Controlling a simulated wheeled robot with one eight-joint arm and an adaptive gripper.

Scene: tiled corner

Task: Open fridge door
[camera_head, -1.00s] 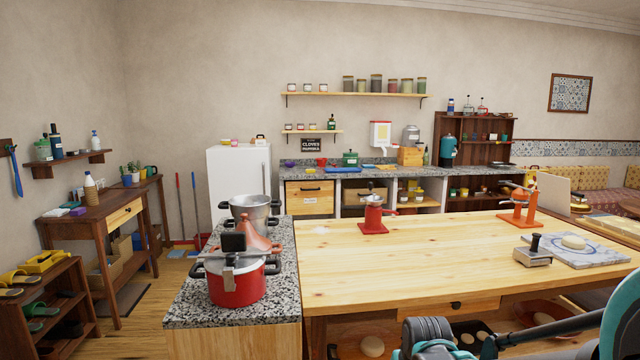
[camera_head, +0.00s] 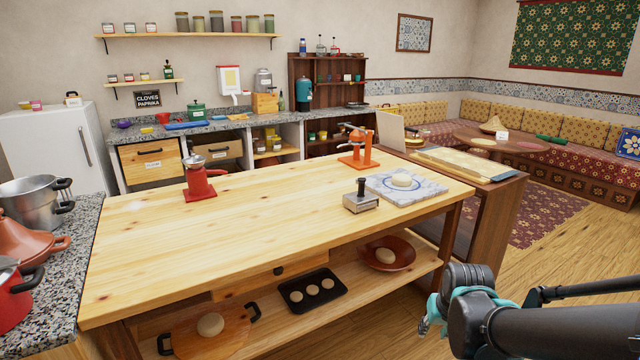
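The white fridge (camera_head: 52,150) stands against the back wall at the far left of the head view. Its door looks shut, and a grey vertical handle (camera_head: 84,146) shows on its right part. The lower part of the fridge is partly hidden behind the pots and granite counter. My gripper (camera_head: 428,318) is at the lower right, beyond the front of the wooden table and far from the fridge. Its fingers are small and partly hidden by my arm, so I cannot tell whether they are open.
A large wooden table (camera_head: 270,215) fills the middle, between my arm and the fridge. A granite counter (camera_head: 75,255) with a steel pot (camera_head: 35,205) adjoins it at left. Open wooden floor (camera_head: 540,240) lies at right, beside a patterned rug (camera_head: 535,215).

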